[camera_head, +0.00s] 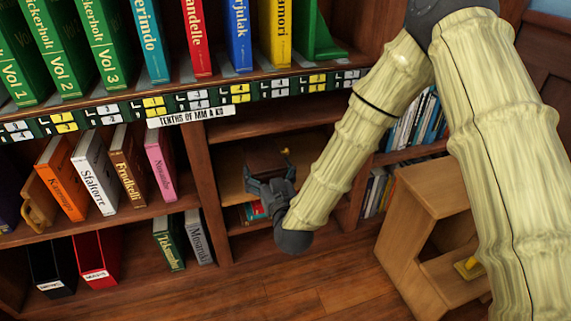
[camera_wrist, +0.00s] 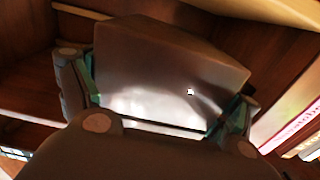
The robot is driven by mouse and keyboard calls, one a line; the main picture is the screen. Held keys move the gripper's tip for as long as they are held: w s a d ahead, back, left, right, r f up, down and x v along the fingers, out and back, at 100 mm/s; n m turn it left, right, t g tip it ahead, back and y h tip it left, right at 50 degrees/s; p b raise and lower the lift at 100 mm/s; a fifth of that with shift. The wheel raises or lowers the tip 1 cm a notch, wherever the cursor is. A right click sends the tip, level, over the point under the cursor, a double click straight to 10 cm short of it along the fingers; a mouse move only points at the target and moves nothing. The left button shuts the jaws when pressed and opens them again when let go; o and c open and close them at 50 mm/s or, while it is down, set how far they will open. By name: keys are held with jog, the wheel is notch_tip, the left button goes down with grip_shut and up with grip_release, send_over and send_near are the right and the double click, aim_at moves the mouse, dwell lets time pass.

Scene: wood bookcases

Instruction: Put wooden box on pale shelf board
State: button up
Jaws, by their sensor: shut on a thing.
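The wooden box (camera_head: 268,162) is dark brown and sits in my gripper (camera_head: 270,186), inside the open middle bay of the bookcase. In the wrist view the box (camera_wrist: 175,65) fills the space between the two fingers of my gripper (camera_wrist: 160,100), which touch its sides. The pale shelf board (camera_head: 232,183) shows lighter than the other shelves, around and behind the gripper in the head view. My gripper hides part of the board. I cannot tell whether the box touches the board or hangs above it.
A small yellow thing (camera_head: 285,152) shows just beside the box. Books (camera_head: 252,211) lie below the pale board. A light wooden step stool (camera_head: 425,200) stands to the right. A darker shelf (camera_head: 265,122) runs above the bay.

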aim_at(285, 153)
jog(key=w+d+b, duration=0.1)
jog(key=w, duration=0.2)
jog(key=w+d+b, duration=0.1)
jog(key=w+d, duration=0.1)
jog(key=w, duration=0.1)
jog(key=w+d+f+b, duration=0.1)
jog(key=w+d+b, duration=0.1)
jog(key=w, duration=0.1)
jog(key=shift+w, duration=0.35)
jog(key=shift+w+f+b, duration=0.15)
jog(key=shift+f+b, duration=1.05)
jog(key=shift+f, duration=0.5)
jog(key=shift+f, duration=0.1)
jog(key=o, duration=1.3)
jog(key=shift+f, duration=0.1)
jog(key=shift+r, duration=0.2)
jog(key=p+v, duration=0.4)
jog(key=v, duration=0.8)
